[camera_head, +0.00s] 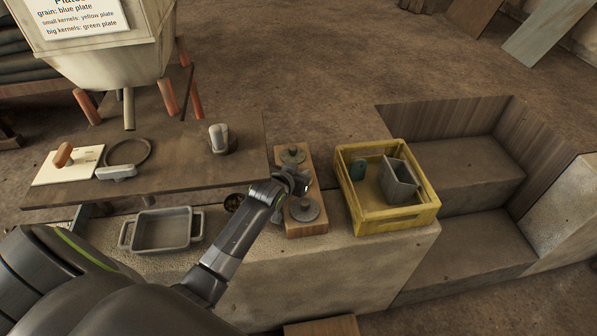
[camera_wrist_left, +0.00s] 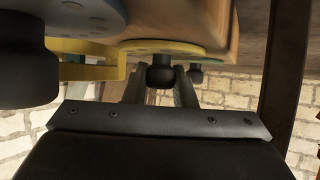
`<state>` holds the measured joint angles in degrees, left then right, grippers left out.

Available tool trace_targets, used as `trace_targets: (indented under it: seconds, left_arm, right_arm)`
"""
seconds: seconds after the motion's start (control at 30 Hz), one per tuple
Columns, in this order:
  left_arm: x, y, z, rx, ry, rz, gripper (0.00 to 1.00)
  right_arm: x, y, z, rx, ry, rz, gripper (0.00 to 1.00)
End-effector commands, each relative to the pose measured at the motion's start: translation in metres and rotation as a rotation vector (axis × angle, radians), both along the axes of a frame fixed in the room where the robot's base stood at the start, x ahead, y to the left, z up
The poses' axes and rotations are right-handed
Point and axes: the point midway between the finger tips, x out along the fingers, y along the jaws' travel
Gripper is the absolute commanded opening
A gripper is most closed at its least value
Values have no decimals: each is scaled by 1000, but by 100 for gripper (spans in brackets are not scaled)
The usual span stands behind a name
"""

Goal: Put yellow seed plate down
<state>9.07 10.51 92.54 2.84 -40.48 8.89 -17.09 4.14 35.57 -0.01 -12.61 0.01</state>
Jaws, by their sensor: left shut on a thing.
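In the left wrist view, the yellow seed plate (camera_wrist_left: 190,48) is a flat disc with small holes, against the wooden rack (camera_wrist_left: 228,22). Its dark knob (camera_wrist_left: 161,72) is between the fingers of my left gripper (camera_wrist_left: 160,92), which is shut on it. In the head view, my left gripper (camera_head: 294,182) is over the middle of the wooden rack (camera_head: 311,228), between two round knobbed plates, one behind (camera_head: 292,155) and one in front (camera_head: 304,209). There the gripper hides the yellow plate. I cannot tell whether the plate rests fully on the rack. My right gripper is out of view.
A yellow crate (camera_head: 432,206) with a grey box (camera_head: 399,181) stands right of the rack. A grey tray (camera_head: 161,231) is left on the stone ledge (camera_head: 330,270). The wooden table (camera_head: 185,170) behind holds several small items. A labelled hopper (camera_head: 110,55) stands at upper left.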

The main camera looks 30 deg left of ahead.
Motion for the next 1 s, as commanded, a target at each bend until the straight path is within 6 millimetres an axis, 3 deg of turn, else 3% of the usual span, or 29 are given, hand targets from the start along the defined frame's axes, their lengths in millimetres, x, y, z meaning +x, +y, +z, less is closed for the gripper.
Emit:
trace_targets:
  seconds: [0.33,0.37,0.5,0.83,1.0]
  left_arm:
    - [0,0,-3,0,-2,0,0]
    - [0,0,-2,1,-2,0,28]
    - [0,0,-2,1,-2,0,46]
    - [0,0,2,1,-3,0,46]
    - [-12,-1,8,0,-3,0,46]
  right_arm:
    - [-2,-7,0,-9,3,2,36]
    - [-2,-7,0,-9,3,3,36]
    - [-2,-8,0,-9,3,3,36]
    - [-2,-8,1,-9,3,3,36]
    - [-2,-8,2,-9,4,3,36]
